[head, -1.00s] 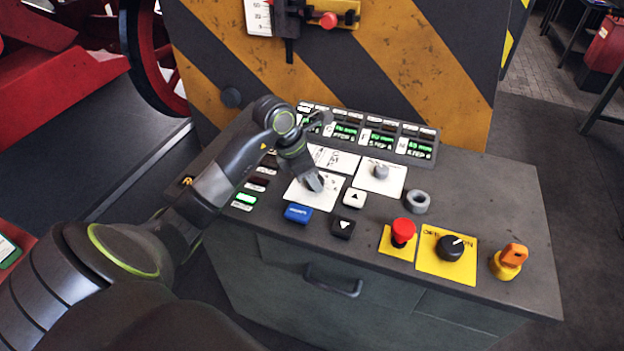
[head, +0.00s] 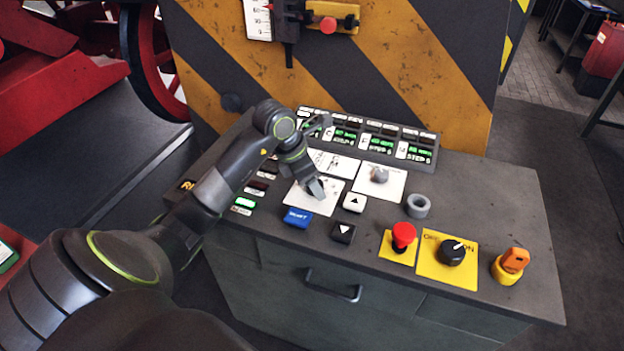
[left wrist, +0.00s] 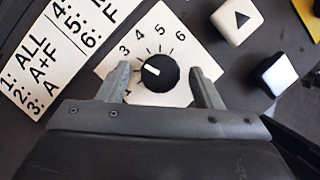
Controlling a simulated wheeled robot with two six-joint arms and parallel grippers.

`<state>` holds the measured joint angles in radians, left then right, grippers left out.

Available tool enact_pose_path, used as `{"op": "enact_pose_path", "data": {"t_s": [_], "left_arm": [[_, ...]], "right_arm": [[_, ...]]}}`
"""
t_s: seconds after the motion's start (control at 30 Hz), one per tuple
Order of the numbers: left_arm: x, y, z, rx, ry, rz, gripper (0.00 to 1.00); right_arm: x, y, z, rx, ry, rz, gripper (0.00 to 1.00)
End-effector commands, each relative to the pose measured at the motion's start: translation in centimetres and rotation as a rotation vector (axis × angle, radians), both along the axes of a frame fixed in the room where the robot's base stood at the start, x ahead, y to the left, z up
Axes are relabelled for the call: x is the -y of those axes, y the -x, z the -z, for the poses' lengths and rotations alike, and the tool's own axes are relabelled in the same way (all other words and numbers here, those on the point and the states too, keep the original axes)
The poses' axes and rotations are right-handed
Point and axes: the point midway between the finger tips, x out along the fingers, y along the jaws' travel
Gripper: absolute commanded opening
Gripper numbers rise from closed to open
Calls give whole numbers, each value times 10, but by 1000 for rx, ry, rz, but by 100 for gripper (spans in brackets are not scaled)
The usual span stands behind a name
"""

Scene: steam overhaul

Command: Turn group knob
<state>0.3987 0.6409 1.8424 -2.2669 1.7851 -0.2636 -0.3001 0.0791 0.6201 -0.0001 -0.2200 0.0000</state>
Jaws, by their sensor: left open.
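The group knob (left wrist: 157,73) is a round black knob with a white pointer mark, on a white plate (left wrist: 184,35) numbered around its rim. My left gripper (left wrist: 163,82) is open, with one finger on each side of the knob and a visible gap to each. In the head view my left gripper (head: 316,190) reaches down over the same white plate (head: 305,205) and hides the knob. My right gripper is in neither view.
Up and down arrow buttons (head: 354,202) and a blue button (head: 297,217) sit close to the plate. A grey knob (head: 379,175), a red mushroom button (head: 403,236), a black rotary switch (head: 451,250) and an orange key switch (head: 511,262) stand to the right.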

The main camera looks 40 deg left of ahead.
Motion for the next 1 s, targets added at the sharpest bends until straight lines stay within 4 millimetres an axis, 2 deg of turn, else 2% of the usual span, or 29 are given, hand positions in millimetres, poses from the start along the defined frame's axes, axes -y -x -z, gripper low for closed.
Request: {"op": "enact_pose_path", "data": {"t_s": [0.17, 0.27, 1.0], "left_arm": [[-1, 1, -2, 0, 0, 0, 59], [-4, 3, -10, 2, -2, -1, 59], [-33, 46, -135, 3, -4, -1, 59]], "right_arm": [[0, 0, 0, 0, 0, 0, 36], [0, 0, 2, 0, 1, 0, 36], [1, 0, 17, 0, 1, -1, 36]]}}
